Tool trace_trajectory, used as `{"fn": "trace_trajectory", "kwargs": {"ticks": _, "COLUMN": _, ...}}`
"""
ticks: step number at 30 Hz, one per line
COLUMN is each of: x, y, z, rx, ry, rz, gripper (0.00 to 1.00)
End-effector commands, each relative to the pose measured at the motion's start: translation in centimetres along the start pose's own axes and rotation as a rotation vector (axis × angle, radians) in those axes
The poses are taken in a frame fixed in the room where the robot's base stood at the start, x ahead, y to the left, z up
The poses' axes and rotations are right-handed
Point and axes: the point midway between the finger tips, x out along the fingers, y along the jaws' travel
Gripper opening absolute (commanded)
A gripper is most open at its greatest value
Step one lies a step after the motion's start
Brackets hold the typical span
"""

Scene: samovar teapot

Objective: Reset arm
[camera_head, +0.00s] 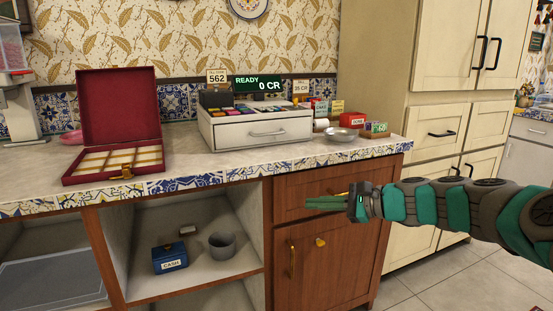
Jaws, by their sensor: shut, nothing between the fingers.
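My gripper (328,203) is at the right of the view, at the end of my green and grey arm. Its fingers point left and are shut, with nothing held. It hangs in front of the wooden cabinet (338,252), below the counter's front edge. I cannot tell how close the fingers are to the cabinet's drawer front.
The counter (225,160) bears an open red box (118,120), a white drawer unit (250,131), and a metal dish (341,134). Below, an open shelf holds a blue cash box (169,258) and a grey cup (222,245). Tiled floor (440,280) shows bare at right.

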Motion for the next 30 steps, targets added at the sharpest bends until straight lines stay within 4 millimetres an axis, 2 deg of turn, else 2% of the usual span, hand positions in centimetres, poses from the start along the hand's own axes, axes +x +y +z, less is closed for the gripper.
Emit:
{"fn": "trace_trajectory", "kwargs": {"ticks": 1, "x": 1.0, "y": 2.8, "z": 2.4, "rx": -0.091, "ry": 0.003, "rz": 0.086, "gripper": 0.0}}
{"fn": "trace_trajectory", "kwargs": {"ticks": 3, "x": 1.8, "y": 6.9, "z": 4.8, "rx": -0.223, "ry": 0.016, "rz": 0.207, "gripper": 0.0}}
{"fn": "trace_trajectory", "kwargs": {"ticks": 6, "x": 2.0, "y": 13.1, "z": 7.0, "rx": -0.403, "ry": 0.036, "rz": 0.383, "gripper": 0.0}}
{"fn": "trace_trajectory", "kwargs": {"ticks": 8, "x": 1.5, "y": 16.8, "z": 7.7, "rx": -0.503, "ry": 0.049, "rz": 0.49, "gripper": 0.0}}
{"fn": "trace_trajectory", "kwargs": {"ticks": 9, "x": 0.9, "y": 19.2, "z": 8.0, "rx": -0.567, "ry": 0.055, "rz": 0.562, "gripper": 0.0}}
{"fn": "trace_trajectory", "kwargs": {"ticks": 12, "x": -1.3, "y": 24.8, "z": 8.0, "rx": -0.714, "ry": 0.077, "rz": 0.74, "gripper": 0.0}}
{"fn": "trace_trajectory", "kwargs": {"ticks": 14, "x": -3.2, "y": 27.8, "z": 7.5, "rx": -0.794, "ry": 0.093, "rz": 0.846, "gripper": 0.0}}
{"fn": "trace_trajectory", "kwargs": {"ticks": 18, "x": -8.5, "y": 33.8, "z": 6.1, "rx": -0.938, "ry": 0.122, "rz": 1.09, "gripper": 0.0}}
{"fn": "trace_trajectory", "kwargs": {"ticks": 21, "x": -12.4, "y": 37.0, "z": 5.0, "rx": -0.999, "ry": 0.134, "rz": 1.239, "gripper": 0.0}}
{"fn": "trace_trajectory", "kwargs": {"ticks": 24, "x": -15.5, "y": 39.0, "z": 4.3, "rx": -1.034, "ry": 0.144, "rz": 1.345, "gripper": 0.0}}
{"fn": "trace_trajectory", "kwargs": {"ticks": 27, "x": -17.5, "y": 40.1, "z": 3.9, "rx": -1.047, "ry": 0.146, "rz": 1.412, "gripper": 0.0}}
{"fn": "trace_trajectory", "kwargs": {"ticks": 30, "x": -18.4, "y": 40.6, "z": 3.7, "rx": -1.054, "ry": 0.148, "rz": 1.439, "gripper": 0.0}}
